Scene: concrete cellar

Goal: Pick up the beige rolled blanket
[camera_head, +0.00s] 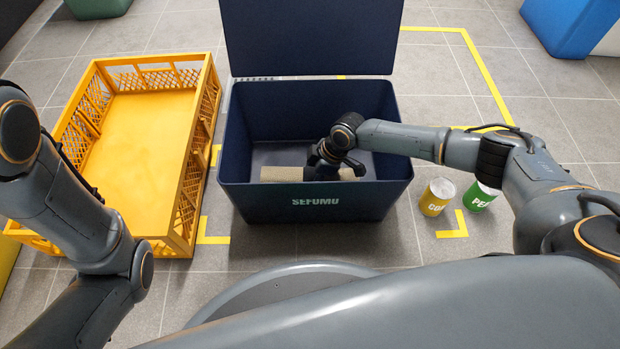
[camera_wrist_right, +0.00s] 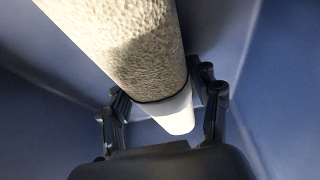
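The beige rolled blanket (camera_head: 282,174) lies across the inside of the open dark blue box (camera_head: 318,207), near its front wall. In the right wrist view the blanket (camera_wrist_right: 125,40) runs as a textured roll with a dark band and a smooth pale section near its lower end. My right gripper (camera_head: 330,160) is down in the box and hides part of the roll. In the wrist view its fingers (camera_wrist_right: 162,95) are spread on both sides of the roll; firm contact is not clear. My left arm is at the left edge and its gripper is out of view.
A yellow crate (camera_head: 203,130) stands left of the box. The box's raised lid (camera_head: 312,38) is behind it. A yellow can (camera_head: 437,196) and a green can (camera_head: 480,196) stand right of it. A blue-and-white container (camera_head: 570,25) is at the far right.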

